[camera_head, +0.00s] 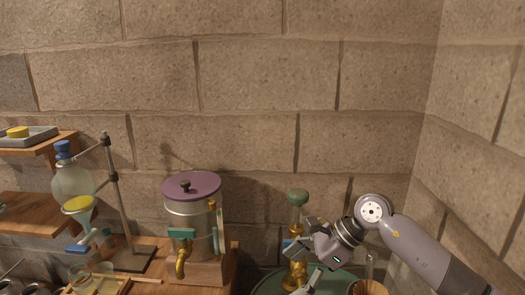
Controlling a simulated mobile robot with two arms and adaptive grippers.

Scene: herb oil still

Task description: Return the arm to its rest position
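My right arm comes in from the lower right. Its gripper (296,268) is beside a brass stand with a green knob (298,197) and overlaps it in the picture. The fingers look spread, one higher and one lower, with part of the brass showing between them. I cannot tell whether a finger touches it. My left gripper is not in view.
The stand is on a round green tray (268,286). Left of it is a metal pot with a purple lid (191,186) and brass tap. A clamp stand (118,200) and glass flask (72,180) are further left. Wooden shelves (30,212) edge the left; stone walls close the back and right.

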